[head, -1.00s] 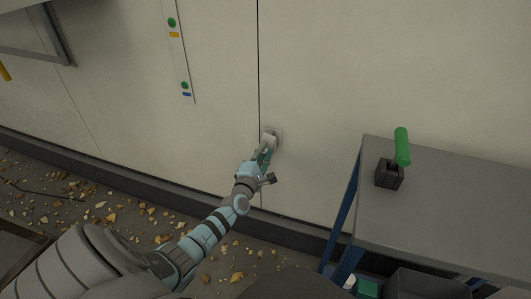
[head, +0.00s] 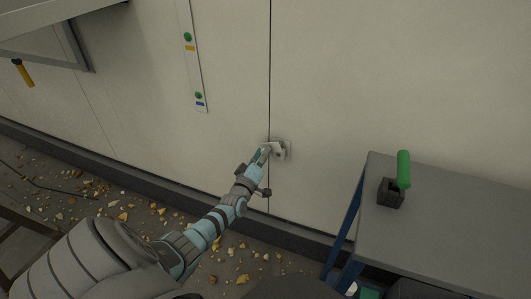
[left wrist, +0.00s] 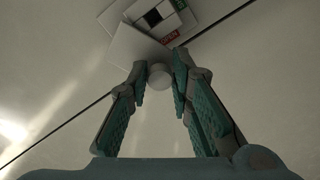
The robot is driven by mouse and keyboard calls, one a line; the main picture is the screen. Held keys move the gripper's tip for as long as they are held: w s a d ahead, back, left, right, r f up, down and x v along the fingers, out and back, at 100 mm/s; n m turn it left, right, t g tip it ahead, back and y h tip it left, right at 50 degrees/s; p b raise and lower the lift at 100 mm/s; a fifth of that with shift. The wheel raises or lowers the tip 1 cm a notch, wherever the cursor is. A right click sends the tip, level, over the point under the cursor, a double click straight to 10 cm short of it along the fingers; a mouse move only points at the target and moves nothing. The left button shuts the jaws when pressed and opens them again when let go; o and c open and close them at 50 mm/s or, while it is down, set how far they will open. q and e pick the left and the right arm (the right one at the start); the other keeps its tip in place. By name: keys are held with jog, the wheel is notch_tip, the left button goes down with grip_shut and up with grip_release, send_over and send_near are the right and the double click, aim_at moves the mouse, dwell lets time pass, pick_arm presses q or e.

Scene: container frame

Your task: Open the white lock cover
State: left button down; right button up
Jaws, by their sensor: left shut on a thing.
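The white lock cover (head: 277,148) sits on a small pale lock plate (head: 287,151) on the wall, just right of the vertical seam. It is swung out to the left, at an angle to the plate. My left gripper (head: 264,153) is at the cover's left side. In the left wrist view the cover (left wrist: 133,46) is tilted away and bares part of the plate behind, with a red "OPEN" label, a green mark and a black square. My left gripper (left wrist: 160,80) is shut on the cover's round white knob (left wrist: 159,76). My right gripper is not in view.
A grey table (head: 455,225) with a green-handled black device (head: 392,190) stands at the right. A white strip with green buttons (head: 192,60) is on the wall up left. A dark ledge (head: 150,178) runs along the wall's foot; debris litters the floor.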

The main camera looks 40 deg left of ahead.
aim_at(263, 147)
pick_arm(q)
notch_tip(263, 147, up, 3)
jog(key=m+p, duration=0.5)
jog(key=m, duration=0.3)
jog(key=shift+a+r, duration=0.1)
jog(key=shift+r, duration=0.05)
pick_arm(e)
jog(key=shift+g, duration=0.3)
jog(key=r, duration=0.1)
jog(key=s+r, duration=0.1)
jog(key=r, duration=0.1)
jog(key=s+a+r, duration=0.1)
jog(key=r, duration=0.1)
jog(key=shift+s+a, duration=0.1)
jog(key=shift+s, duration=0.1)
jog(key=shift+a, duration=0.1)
pick_arm(q)
jog(key=c, duration=1.4)
grip_release()
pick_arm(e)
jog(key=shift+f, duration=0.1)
